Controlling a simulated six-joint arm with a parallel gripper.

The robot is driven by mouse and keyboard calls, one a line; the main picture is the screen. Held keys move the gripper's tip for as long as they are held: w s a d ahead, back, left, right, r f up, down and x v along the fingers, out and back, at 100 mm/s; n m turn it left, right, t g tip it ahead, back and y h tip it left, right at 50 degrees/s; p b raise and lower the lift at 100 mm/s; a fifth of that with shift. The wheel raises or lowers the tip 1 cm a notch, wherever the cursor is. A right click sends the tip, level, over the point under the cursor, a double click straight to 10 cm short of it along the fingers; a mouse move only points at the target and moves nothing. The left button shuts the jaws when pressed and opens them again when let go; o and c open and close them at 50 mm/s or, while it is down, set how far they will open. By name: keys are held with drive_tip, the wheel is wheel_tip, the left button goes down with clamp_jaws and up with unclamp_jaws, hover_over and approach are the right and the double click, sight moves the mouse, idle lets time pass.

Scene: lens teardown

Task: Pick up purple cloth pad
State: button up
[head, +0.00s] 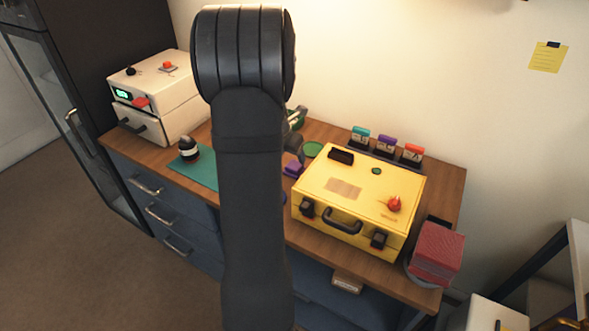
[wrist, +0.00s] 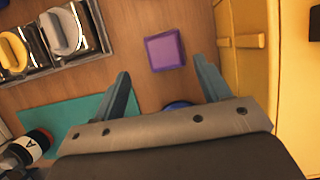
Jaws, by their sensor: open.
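The purple cloth pad (wrist: 165,51) lies flat on the wooden worktop in the wrist view, a small square near the upper middle. In the head view the pad (head: 293,169) shows just left of the yellow case, partly hidden by my arm. My gripper (wrist: 165,80) is open and empty, its two grey-blue fingers spread apart. The pad lies just beyond the fingertips, roughly between their lines, and no finger seems to touch it. In the head view my arm hides most of the gripper.
The yellow case (head: 348,195) stands close to the right of the pad. A teal mat (head: 195,170) with a black-and-white lens (head: 188,150) on it lies to the left. A tray (wrist: 62,50) with parts is at the wrist view's upper left. Bare wood surrounds the pad.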

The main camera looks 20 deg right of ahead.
drive_tip(key=shift+s+x, duration=0.2)
drive_tip(key=shift+x, duration=2.65)
drive_tip(key=shift+d, duration=0.1)
drive_tip(key=c, duration=1.1)
drive_tip(key=shift+o, duration=0.2)
wheel_tip(320, 180, up, 10)
drive_tip(key=o, duration=0.4)
drive_tip(key=shift+s+r, duration=0.1)
drive_tip(key=c, duration=0.3)
